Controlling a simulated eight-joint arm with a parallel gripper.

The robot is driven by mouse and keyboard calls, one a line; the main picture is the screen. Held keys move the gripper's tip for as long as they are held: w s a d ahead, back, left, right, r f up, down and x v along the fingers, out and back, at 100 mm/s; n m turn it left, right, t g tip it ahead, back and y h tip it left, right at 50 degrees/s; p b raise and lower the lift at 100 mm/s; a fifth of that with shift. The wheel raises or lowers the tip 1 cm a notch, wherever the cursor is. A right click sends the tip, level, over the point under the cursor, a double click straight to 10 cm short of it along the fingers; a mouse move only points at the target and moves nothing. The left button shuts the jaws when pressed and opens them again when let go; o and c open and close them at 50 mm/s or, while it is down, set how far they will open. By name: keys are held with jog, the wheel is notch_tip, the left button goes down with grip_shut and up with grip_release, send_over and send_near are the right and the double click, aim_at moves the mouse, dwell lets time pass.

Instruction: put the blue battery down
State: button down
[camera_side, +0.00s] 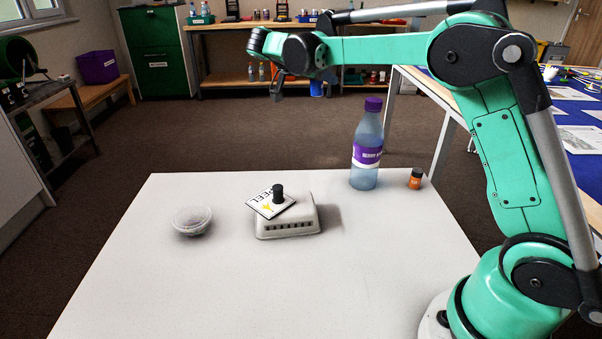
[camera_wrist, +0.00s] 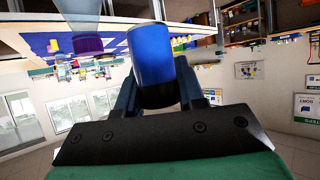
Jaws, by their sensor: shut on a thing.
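In the wrist view the blue battery (camera_wrist: 152,58) is a blue cylinder between the two dark fingers of my gripper (camera_wrist: 157,97). The fingers are closed on its sides. In the side view my gripper (camera_side: 278,87) is high above the far part of the white table (camera_side: 235,290), well clear of everything on it. The battery cannot be made out there.
A pale slotted box (camera_side: 288,224) carries a tilted printed card (camera_side: 264,206) and a black cylinder (camera_side: 279,195). A purple-capped bottle (camera_side: 366,150) and small orange-and-black cylinder (camera_side: 415,179) stand back right. The front is clear.

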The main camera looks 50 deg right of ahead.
jog(key=s+a+r+n+t+y, duration=0.2)
jog(key=a+r+n+t+y, duration=0.15)
jog(key=a+n+t, duration=0.35)
jog(key=s+a+r+n+t+y, duration=0.2)
jog(key=a+n+t+y, duration=0.3)
jog(key=a+n, duration=0.4)
jog(key=s+f+n+y, duration=0.2)
jog(key=s+f+y, duration=0.1)
jog(key=f, duration=0.6)
jog(key=shift+s+a+f+y, duration=0.35)
jog(key=shift+s+a, duration=0.1)
jog(key=shift+s, duration=0.2)
